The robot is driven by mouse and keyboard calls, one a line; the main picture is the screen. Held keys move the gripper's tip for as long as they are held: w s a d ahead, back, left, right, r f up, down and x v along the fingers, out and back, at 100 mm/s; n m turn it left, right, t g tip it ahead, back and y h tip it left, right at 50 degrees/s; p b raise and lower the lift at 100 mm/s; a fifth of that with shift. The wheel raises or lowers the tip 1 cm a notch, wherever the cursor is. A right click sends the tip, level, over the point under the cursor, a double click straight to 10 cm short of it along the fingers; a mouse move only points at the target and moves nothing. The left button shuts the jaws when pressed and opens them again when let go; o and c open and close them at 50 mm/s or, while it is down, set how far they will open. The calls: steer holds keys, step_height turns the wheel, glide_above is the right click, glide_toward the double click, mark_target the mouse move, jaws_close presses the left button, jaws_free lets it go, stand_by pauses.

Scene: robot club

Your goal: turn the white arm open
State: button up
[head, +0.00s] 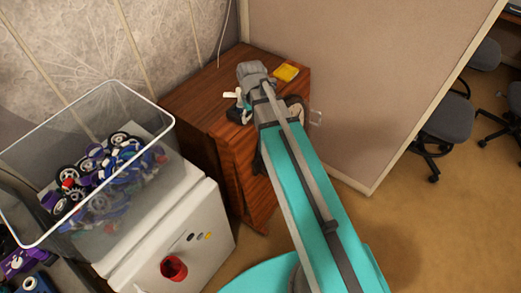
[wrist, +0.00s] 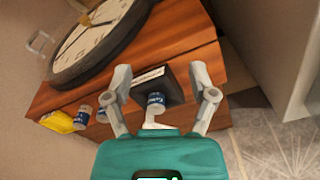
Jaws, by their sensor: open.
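The white arm (wrist: 153,121) appears to be the short pale piece between my gripper's fingers in the wrist view, just in front of a small blue-and-white cylinder (wrist: 155,102). Its far end is hidden by my gripper's body. The cylinder stands against a dark box (wrist: 172,87) on the wooden cabinet. My gripper (wrist: 161,74) is open, with one finger on each side of the box and cylinder. I see no clear contact. In the head view, my arm covers most of this spot, and a small white piece (head: 230,95) shows beside it; I cannot tell what it is.
The wooden cabinet (head: 190,101) stands by a beige partition (head: 355,80). A round clock (wrist: 92,45), a yellow item (head: 287,72) and more small cylinders lie on it. A clear bin (head: 50,140) of parts sits on a white unit (head: 205,225) at left.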

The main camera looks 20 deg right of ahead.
steer(key=s+f+m+b, duration=0.2)
steer(key=s+f+b, duration=0.3)
steer(key=s, duration=0.4)
steer(key=shift+d+f+m, duration=0.15)
steer(key=shift+f+m, duration=0.15)
steer(key=shift+f, duration=0.15)
